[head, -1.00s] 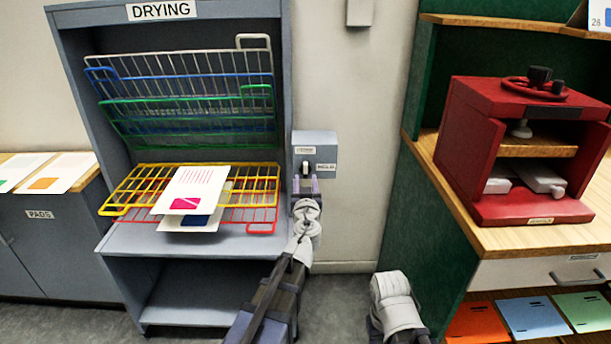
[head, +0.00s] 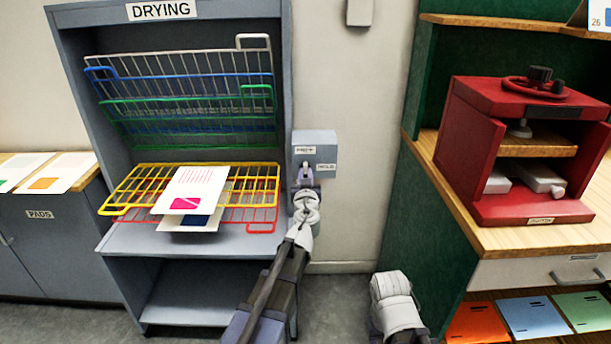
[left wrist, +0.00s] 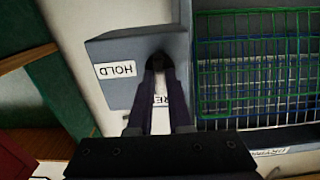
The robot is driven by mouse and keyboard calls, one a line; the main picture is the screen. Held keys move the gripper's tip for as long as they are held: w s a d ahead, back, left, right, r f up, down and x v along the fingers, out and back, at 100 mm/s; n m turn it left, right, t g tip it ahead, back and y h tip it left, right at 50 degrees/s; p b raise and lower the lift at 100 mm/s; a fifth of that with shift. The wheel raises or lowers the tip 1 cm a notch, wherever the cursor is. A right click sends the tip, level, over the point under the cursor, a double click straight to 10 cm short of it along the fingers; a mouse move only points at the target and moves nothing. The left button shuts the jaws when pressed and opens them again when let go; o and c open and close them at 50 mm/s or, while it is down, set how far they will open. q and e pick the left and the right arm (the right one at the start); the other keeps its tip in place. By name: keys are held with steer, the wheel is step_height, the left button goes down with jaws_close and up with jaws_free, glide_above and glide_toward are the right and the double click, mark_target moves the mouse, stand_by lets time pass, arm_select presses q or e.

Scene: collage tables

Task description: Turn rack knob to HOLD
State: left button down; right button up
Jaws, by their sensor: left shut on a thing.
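The grey rack box (head: 325,146) is on the wall just right of the drying rack. Its upper label is hard to read. The HOLD label (head: 326,167) is on the right of its front and shows upside down in the left wrist view (left wrist: 115,70). The small dark knob (left wrist: 157,60) sits on the box front, between my left fingertips. My left gripper (head: 305,173) is shut on the knob, also seen in the left wrist view (left wrist: 158,68). The fingers partly cover the knob and the other label, so I cannot tell where the knob points.
The drying rack (head: 283,120) stands directly left, with a yellow shelf (head: 125,190) holding printed sheets (head: 195,185). A red press (head: 470,130) stands on a wooden counter at the right.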

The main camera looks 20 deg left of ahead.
stand_by(0.6)
arm_select(q)
steer(key=m, duration=0.8)
steer(key=shift+d+m, duration=0.1)
steer(key=shift+m, duration=0.2)
steer(key=m, duration=0.4)
steer(key=shift+f+m, duration=0.1)
steer(key=shift+m, duration=0.2)
steer(key=m, duration=0.4)
steer(key=shift+m, duration=0.3)
steer(key=shift+d, duration=0.1)
steer(key=c, duration=0.8)
jaws_free()
steer(key=shift+c, duration=0.2)
